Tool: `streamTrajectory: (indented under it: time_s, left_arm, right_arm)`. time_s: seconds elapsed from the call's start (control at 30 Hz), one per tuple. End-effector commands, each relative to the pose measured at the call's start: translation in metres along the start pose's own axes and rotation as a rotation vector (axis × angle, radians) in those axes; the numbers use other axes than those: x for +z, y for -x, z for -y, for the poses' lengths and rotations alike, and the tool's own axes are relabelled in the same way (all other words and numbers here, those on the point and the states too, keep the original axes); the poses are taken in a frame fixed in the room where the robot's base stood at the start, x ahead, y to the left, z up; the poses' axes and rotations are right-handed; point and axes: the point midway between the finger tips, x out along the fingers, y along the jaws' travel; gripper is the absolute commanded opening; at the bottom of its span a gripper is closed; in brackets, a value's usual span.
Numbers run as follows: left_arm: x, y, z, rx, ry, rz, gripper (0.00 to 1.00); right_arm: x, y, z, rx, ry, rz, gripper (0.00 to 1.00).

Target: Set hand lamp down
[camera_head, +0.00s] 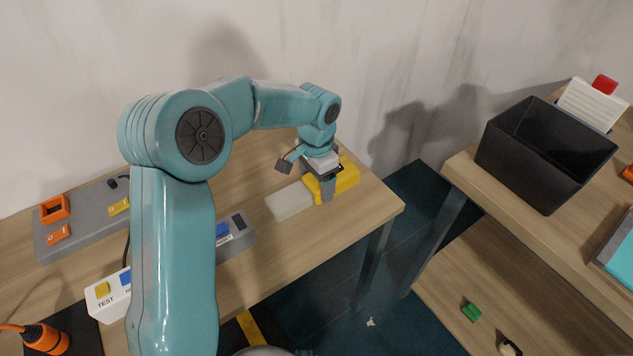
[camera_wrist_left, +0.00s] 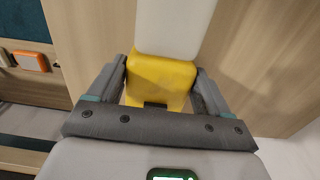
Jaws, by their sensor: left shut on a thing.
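The hand lamp has a yellow body (camera_head: 347,179) and a pale, whitish front part (camera_head: 289,201). It is near the right end of the left wooden table (camera_head: 372,209). My left gripper (camera_head: 327,186) points down and is shut on the yellow body. In the left wrist view the yellow body (camera_wrist_left: 163,78) sits between the two grey fingers, with the pale part (camera_wrist_left: 176,25) beyond it. The lamp lies flat, at or very close to the tabletop; I cannot tell whether it touches. My right gripper does not show.
A grey panel (camera_head: 84,227) with orange and yellow switches lies at the left. A white TEST button box (camera_head: 108,310) and an orange tool (camera_head: 45,338) are in front. A black bin (camera_head: 545,150) stands on the right table, across a gap. Table is bare around the lamp.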

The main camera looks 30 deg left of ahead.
Motion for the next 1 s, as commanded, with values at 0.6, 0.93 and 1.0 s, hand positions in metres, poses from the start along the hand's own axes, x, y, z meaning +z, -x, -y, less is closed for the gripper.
streamTrajectory:
  time_s: [0.6, 0.93, 1.0]
  left_arm:
    - [0.0, -0.008, 0.0, 0.001, 0.0, 0.001, 1.0]
    - [-0.001, 0.024, 0.0, -0.002, 0.001, -0.004, 1.0]
    - [-0.001, 0.041, 0.001, -0.002, 0.001, -0.005, 1.0]
  right_arm:
    - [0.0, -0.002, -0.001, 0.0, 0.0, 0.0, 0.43]
    - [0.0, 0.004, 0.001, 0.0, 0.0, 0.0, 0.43]
    - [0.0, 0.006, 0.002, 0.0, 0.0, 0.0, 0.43]
